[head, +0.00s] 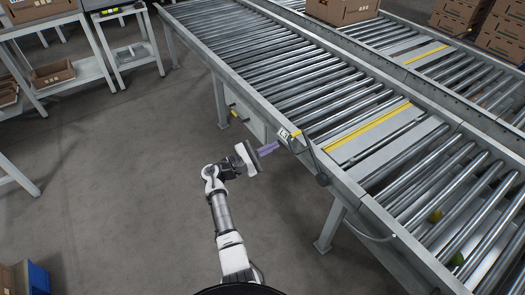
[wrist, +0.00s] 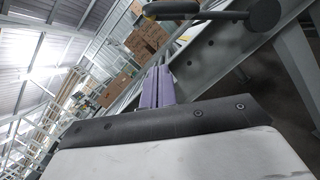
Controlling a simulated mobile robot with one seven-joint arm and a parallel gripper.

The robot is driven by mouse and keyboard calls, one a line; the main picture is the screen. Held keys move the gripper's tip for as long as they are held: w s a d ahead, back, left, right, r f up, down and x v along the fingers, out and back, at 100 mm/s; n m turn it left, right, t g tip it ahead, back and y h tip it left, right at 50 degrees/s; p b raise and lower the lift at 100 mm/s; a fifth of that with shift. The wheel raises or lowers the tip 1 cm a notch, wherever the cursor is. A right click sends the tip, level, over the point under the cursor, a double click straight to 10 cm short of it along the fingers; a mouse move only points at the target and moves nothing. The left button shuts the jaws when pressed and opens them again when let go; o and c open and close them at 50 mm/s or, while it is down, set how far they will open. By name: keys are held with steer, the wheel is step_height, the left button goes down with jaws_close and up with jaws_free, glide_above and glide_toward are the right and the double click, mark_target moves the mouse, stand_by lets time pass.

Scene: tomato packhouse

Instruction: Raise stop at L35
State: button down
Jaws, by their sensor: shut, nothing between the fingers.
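A small white label (head: 284,134) sits on the near conveyor's side rail; its text is too small to read surely. Beside it is a lever with a yellow grip (head: 296,134) and a dark round hub (head: 322,180). In the wrist view the lever's dark bar (wrist: 200,14) runs across the top, with the hub (wrist: 264,14) at its right. A grey plate with a yellow stripe (head: 370,134) lies among the rollers, apparently level with them. My gripper (head: 268,149) has purple fingers, shut and empty, just short of the rail near the label; the fingers also show in the wrist view (wrist: 158,86).
A second roller conveyor with another yellow-striped plate (head: 427,54) runs behind. A carton (head: 342,9) stands on it. A green fruit (head: 457,259) lies low among the near rollers. Shelves (head: 60,75) stand at the left. The floor around my arm is clear.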

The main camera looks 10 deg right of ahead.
mark_target(287, 138)
steer(key=shift+s+d+r+p, duration=0.2)
steer(key=shift+d+r, duration=0.5)
steer(key=shift+d, duration=0.15)
steer(key=shift+s+d+r+p, duration=0.2)
steer(key=shift+d+r+p, duration=0.05)
steer(key=shift+d+r, duration=0.55)
steer(key=shift+s+d+r+p, duration=0.2)
steer(key=shift+d+r, duration=0.45)
steer(key=shift+d, duration=0.2)
steer(key=shift+r, duration=0.1)
